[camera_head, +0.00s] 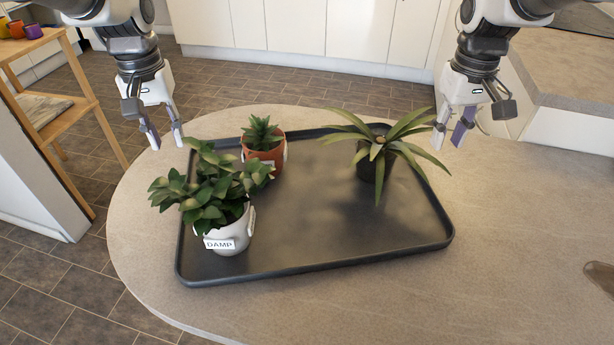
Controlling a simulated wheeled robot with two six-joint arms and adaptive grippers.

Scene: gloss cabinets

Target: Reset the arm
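My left gripper (166,141) hangs at the upper left, over the far left edge of the table. Its two fingers are spread with nothing between them. My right gripper (447,139) hangs at the upper right, close to the long-leaved plant. Its fingers are apart and I see nothing held. A dark tray (340,262) lies on the table. On it stand a leafy plant in a white pot (231,232) labelled DAMP, a small spiky plant in a terracotta pot (265,150), and a long-leaved plant in a dark pot (372,165).
A wooden shelf (55,110) with coloured cups stands at the left. White cabinets (295,25) line the back.

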